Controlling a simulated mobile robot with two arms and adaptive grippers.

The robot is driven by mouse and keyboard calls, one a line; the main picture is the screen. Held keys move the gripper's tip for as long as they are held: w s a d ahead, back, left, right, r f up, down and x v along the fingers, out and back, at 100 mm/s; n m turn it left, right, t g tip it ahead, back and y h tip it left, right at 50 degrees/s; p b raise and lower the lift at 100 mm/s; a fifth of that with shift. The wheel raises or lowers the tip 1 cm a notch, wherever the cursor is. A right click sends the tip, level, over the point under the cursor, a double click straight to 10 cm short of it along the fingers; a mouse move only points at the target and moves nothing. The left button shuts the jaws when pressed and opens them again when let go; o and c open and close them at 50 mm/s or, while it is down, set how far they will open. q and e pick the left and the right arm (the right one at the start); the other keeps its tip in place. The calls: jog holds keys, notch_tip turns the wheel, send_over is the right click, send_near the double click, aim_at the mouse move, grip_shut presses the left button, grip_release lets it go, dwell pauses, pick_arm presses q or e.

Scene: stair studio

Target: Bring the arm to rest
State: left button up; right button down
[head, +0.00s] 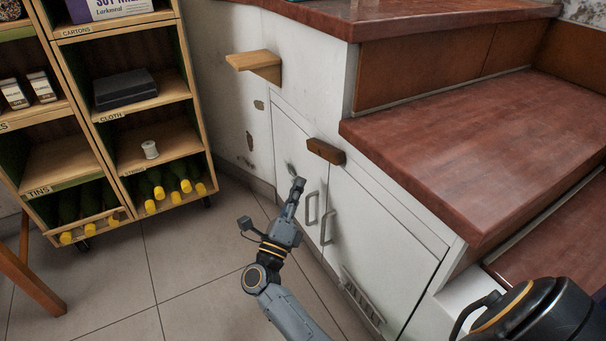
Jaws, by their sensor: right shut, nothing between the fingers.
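My right arm comes in from the bottom of the head view and stretches up and away over the tiled floor. Its right gripper (297,187) is shut and empty. In the picture its tip lies in front of the white cupboard doors (345,212), left of the metal handles (312,208). I cannot tell whether it touches the door. My left gripper is not in view.
Red-brown stair treads (480,140) rise at the right. Small wooden ledges (255,62) jut from the white wall. The tiled floor (190,250) between is clear.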

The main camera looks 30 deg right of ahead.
jog(key=shift+s+a+f, duration=0.15)
jog(key=shift+s+a, duration=0.05)
jog(key=shift+a, duration=0.05)
dwell(0.3)
